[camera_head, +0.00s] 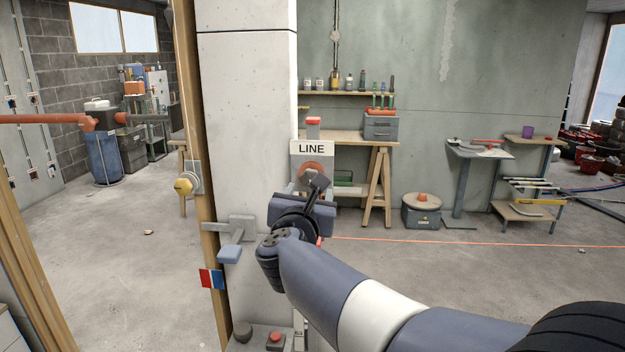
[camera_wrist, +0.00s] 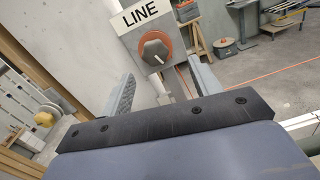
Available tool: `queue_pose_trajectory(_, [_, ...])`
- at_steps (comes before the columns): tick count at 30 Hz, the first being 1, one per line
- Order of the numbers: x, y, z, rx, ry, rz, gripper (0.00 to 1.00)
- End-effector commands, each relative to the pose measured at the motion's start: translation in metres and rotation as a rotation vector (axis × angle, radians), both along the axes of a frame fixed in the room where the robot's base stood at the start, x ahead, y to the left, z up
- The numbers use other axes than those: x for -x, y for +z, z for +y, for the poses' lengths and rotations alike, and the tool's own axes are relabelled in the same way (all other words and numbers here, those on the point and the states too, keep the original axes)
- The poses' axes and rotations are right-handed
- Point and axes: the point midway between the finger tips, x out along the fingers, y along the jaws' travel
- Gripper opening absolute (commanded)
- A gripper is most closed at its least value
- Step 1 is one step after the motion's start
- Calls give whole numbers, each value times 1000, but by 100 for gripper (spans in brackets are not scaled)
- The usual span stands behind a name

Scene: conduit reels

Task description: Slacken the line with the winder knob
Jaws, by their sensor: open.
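The winder knob (camera_wrist: 154,48) is a dark round knob with a white pointer mark, set on an orange-red disc (camera_head: 308,171). It sits on a grey plate under a white LINE sign (camera_head: 311,149). In the wrist view the pointer is towards the lower right. My gripper (camera_wrist: 162,72) is open, with its two grey fingers apart below and to either side of the knob, and nothing shows between them. In the head view my gripper (camera_head: 318,184) covers part of the knob. A thin orange line (camera_head: 480,242) runs off to the right, looking straight.
A concrete pillar (camera_head: 247,120) stands just left of the knob plate. A yellow knob (camera_head: 183,186) is on the wooden post. A workbench (camera_head: 350,137) stands behind.

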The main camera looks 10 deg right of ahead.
Motion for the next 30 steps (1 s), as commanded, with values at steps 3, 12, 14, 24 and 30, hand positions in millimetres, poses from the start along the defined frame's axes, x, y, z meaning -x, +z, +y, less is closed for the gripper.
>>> queue_pose_trajectory(3, [-23, 1, -9, 1, -4, 1, 59])
queue_pose_trajectory(12, [-64, 1, -22, 1, -1, 0, 59])
queue_pose_trajectory(14, [-68, 1, -23, 1, -1, 0, 59])
queue_pose_trajectory(24, [-73, 0, -25, 0, 0, -1, 59])
queue_pose_trajectory(30, [-73, 0, -25, 0, 0, -1, 46])
